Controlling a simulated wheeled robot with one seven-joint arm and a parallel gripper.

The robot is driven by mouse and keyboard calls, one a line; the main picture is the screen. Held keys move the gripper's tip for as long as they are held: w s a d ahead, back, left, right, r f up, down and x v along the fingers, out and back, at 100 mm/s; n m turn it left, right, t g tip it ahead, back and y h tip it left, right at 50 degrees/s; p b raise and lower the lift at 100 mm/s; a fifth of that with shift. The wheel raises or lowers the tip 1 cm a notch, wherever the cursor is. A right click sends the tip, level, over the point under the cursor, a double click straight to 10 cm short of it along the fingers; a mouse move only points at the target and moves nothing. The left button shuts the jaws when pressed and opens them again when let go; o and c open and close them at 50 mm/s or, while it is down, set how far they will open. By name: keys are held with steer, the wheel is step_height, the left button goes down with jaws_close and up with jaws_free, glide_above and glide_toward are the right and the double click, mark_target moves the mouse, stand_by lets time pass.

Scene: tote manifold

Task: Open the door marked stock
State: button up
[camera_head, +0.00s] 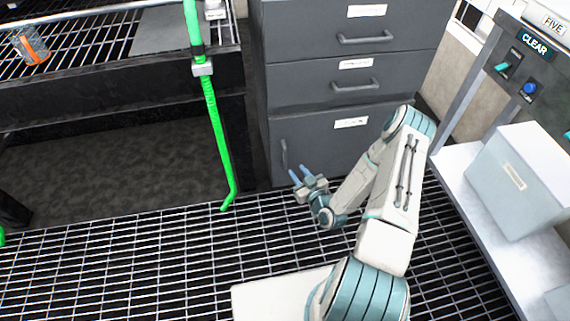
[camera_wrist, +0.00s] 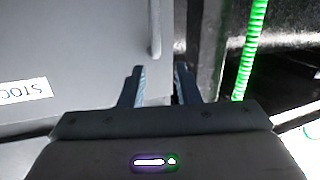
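The stock door (camera_head: 325,140) is the dark grey lowest front of the cabinet and looks closed. Its white label reads mirrored or upside down as "STOC", partly cut off, in the wrist view (camera_wrist: 25,91). The door's upright bar handle (camera_head: 284,157) is near its left edge; it also shows in the wrist view (camera_wrist: 155,28). My gripper (camera_head: 298,174) is in front of the door's lower left, just by the handle. In the wrist view its two fingers (camera_wrist: 160,72) are apart with nothing between them. The handle's end lies just beyond the fingertips, roughly in line with the gap.
Two drawers with bar handles (camera_head: 356,85) are above the door. A green pipe (camera_head: 214,125) stands left of the cabinet. A shelf (camera_head: 120,68) is at the left and a white bin (camera_head: 515,185) on a bench at the right. The grated floor (camera_head: 130,255) is open at the left.

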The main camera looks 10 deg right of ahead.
step_height(320, 180, down, 3)
steer(key=s+m+t+b, duration=0.1)
steer(key=s+m+t, duration=0.1)
steer(key=h+b, duration=0.1)
steer(key=b, duration=0.3)
glide_above(285, 167)
steer(key=shift+w+f, duration=0.15)
steer(key=shift+w, duration=0.25)
steer(key=shift+c, duration=0.3)
jaws_close()
